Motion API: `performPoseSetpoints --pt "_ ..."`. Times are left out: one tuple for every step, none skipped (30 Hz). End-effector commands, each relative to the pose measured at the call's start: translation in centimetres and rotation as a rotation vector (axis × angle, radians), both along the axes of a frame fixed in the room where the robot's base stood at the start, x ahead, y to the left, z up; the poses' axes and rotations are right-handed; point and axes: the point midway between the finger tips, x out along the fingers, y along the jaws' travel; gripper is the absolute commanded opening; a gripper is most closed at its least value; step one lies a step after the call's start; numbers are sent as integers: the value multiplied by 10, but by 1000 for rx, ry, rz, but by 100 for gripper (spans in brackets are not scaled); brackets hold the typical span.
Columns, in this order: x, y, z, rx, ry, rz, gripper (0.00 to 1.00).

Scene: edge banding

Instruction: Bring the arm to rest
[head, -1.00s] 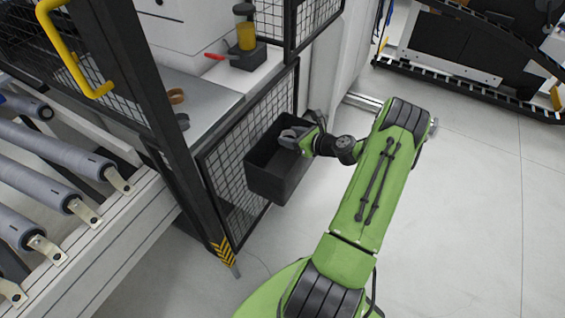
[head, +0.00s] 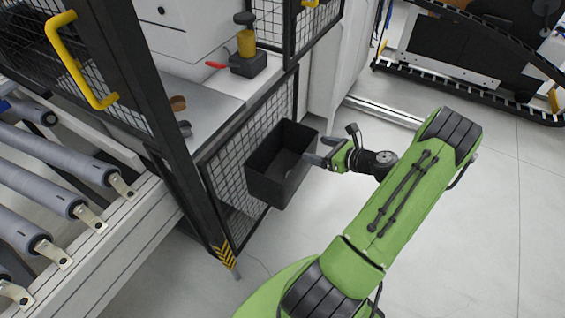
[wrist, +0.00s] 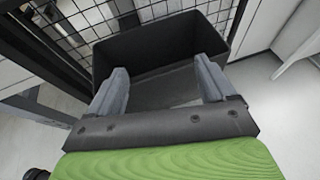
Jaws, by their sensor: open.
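My gripper (head: 323,157) is open with nothing between its fingers. In the head view it is just right of the black bin (head: 262,180) that hangs on the mesh fence, its fingertips close to the bin's right rim. In the wrist view the two grey fingers (wrist: 165,85) point toward the open bin (wrist: 125,52). The part of the bin floor that shows looks bare. My green arm reaches up from the bottom of the head view and bends left at the wrist.
Left of the bin stand the black fence post and mesh panel (head: 225,175). A roller conveyor (head: 50,190) is at the left. A worktop (head: 190,100) holds a yellow and black bottle-like item (head: 246,45) and a red-handled tool (head: 216,65). The floor at right (head: 500,220) is clear.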

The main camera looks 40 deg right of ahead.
Motion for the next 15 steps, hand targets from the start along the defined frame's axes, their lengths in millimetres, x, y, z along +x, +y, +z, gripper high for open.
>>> performPoseSetpoints --pt "-12 -2 6 2 1 -6 83" --pt "-17 -3 9 2 0 -4 83" --pt "-23 -4 11 1 0 -4 83" --pt "-27 -4 12 1 0 -1 83" --pt "-30 -4 14 1 0 -1 83" --pt "-33 -5 15 1 0 -1 83" --pt "-35 -5 15 1 0 -1 83" --pt "-36 -5 15 1 0 0 83" --pt "-37 -4 15 1 0 1 83" --pt "-37 -4 15 2 0 1 83" --pt "-37 -4 15 2 0 1 83" --pt "-37 -4 15 1 0 2 83" --pt "-37 -4 15 1 0 2 83" --pt "-37 -4 15 2 0 1 83" --pt "-36 -4 15 1 0 1 83"
